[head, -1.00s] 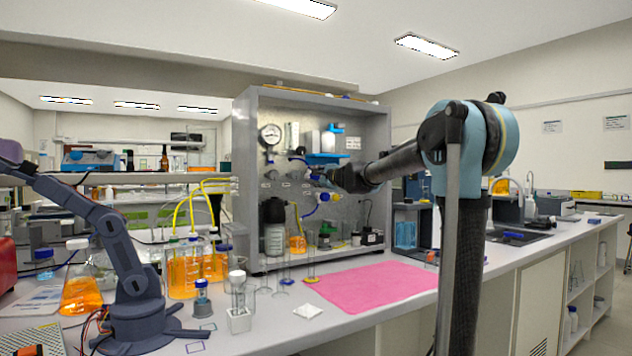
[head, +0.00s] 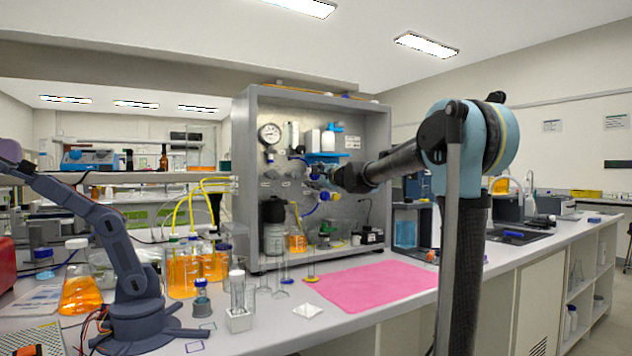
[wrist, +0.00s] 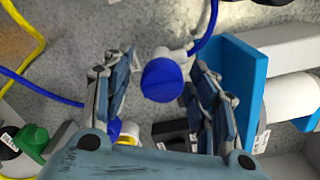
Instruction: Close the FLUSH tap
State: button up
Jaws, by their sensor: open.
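In the wrist view a round blue knob (wrist: 162,80) on a pale stem sits between the fingers of my gripper (wrist: 159,68). The fingers are open, one to each side, with visible gaps to the knob. I cannot read a FLUSH label, so I cannot tell for sure that this is the FLUSH tap. In the head view my gripper (head: 322,172) is in front of the metal rig panel (head: 350,207), below the blue shelf (head: 328,158), and hides part of the tap row.
A blue bracket (wrist: 238,85) with white cylinders stands close to the right finger. Blue tubing (wrist: 40,95) and yellow tubing (wrist: 22,50) run at the left. A green fitting (wrist: 32,142) is at lower left. Bottles stand inside the rig below; a pink mat (head: 375,285) lies on the bench.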

jog(key=v, duration=1.2)
jog(key=shift+f, duration=0.1)
